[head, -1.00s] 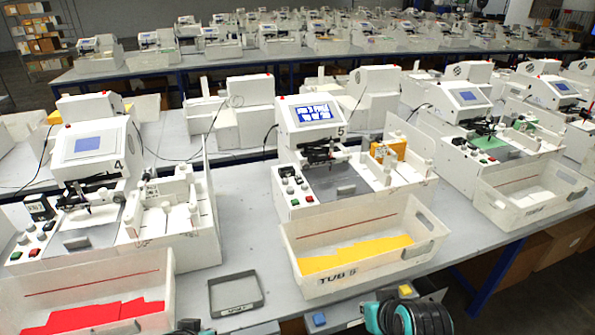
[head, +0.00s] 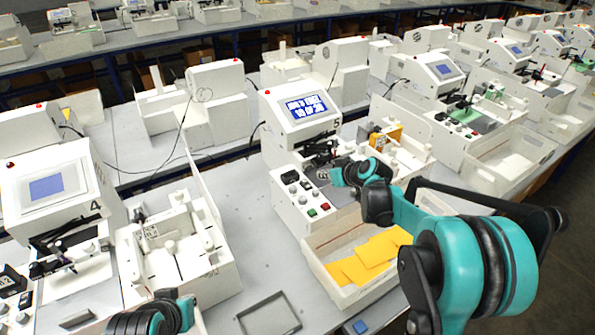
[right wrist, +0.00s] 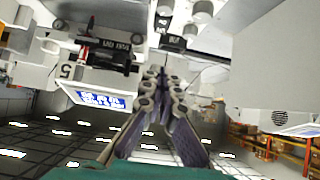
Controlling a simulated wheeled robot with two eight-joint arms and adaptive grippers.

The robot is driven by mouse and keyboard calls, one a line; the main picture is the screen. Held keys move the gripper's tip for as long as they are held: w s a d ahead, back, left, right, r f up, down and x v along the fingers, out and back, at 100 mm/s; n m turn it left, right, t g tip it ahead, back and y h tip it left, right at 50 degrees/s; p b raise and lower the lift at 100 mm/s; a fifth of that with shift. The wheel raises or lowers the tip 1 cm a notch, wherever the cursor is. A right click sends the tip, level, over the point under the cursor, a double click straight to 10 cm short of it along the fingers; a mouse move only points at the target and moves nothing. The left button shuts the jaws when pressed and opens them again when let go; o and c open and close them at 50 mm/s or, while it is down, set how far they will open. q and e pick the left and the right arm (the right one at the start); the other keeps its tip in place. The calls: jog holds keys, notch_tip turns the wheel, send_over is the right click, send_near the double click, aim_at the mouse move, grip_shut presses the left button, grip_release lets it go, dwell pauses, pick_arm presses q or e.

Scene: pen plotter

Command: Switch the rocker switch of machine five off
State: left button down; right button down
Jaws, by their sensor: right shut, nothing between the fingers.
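Machine five (head: 283,148) is a white plotter with a lit blue screen, marked 5. A small black block with white marking, which looks like its rocker switch (head: 290,177), is at the back of the front-left control panel; its position cannot be read. My right gripper (head: 326,173) is shut and empty, over the machine's front, right of the block and apart from it. In the right wrist view its fingers (right wrist: 154,74) are together, pointing at the machine, which shows upside down. A dark labelled block (right wrist: 172,42) lies beyond the tips. My left gripper is not visible; only my left arm shows.
Knobs and red and green buttons (head: 318,209) crowd the panel beside the switch. The pen carriage (head: 318,150) is close behind my right gripper. A white tub (head: 345,297) with yellow sheets stands in front.

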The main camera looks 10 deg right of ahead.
jog(key=shift+w+f, duration=0.1)
jog(key=shift+w, duration=0.45)
jog(key=shift+s, duration=0.1)
jog(key=b, duration=0.2)
send_over(307, 185)
jog(key=f, duration=0.6)
jog(key=shift+s+d, duration=0.15)
jog(key=shift+s, duration=0.15)
notch_tip(307, 185, down, 3)
jog(key=shift+w+r+b, duration=0.15)
jog(key=shift+r+b, duration=0.05)
jog(key=shift+b, duration=0.1)
jog(key=shift+f, duration=0.6)
